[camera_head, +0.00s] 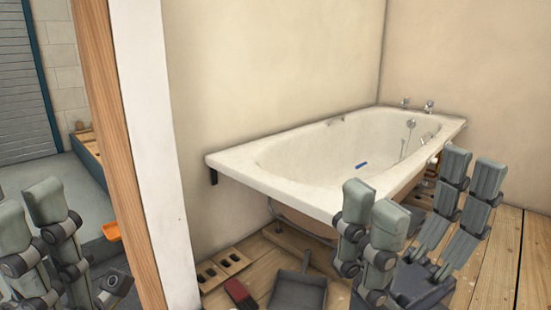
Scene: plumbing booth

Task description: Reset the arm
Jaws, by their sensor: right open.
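My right gripper (422,190) is at the lower right, in front of the bathtub's near right side. Its grey fingers point up and stand wide apart, with nothing between them. In the picture its fingers overlap the tub's rim; I cannot tell whether they touch it. My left gripper (28,212) is at the lower left edge, left of the wooden post. Only part of it shows, and the rest is cut off by the frame, so its opening cannot be judged.
A white bathtub (290,174) stands against the walls, with a small blue thing (361,164) inside. A wooden post (113,145) and white wall end separate the two grippers in view.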

